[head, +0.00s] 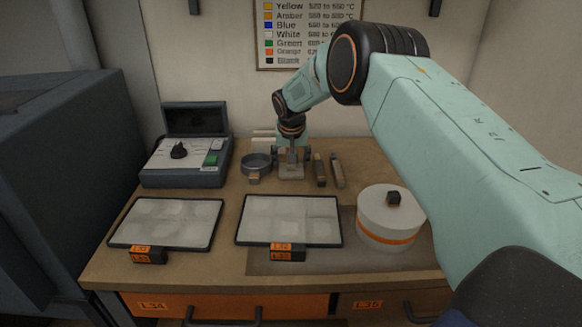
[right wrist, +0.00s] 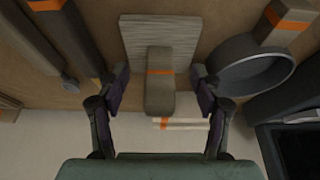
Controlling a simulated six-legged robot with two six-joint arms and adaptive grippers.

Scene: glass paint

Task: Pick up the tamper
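The tamper, as I take it, is a pale grey ribbed block (right wrist: 155,30) with a grey-brown handle (right wrist: 160,98) that has an orange band. In the head view its block (head: 291,173) sits at the back of the bench, below my right gripper (head: 291,155), which partly hides it. In the right wrist view the fingers of my right gripper (right wrist: 160,75) stand apart on both sides of the handle, with a visible gap on each side. My left gripper is not in view.
A dark round pan (head: 257,163) is close left of the tamper; two rod-like tools (head: 320,171) (head: 338,171) are close right. Two trays (head: 111,240) (head: 238,241) and a white round container (head: 388,215) are in front. A control box (head: 182,177) stands at the left.

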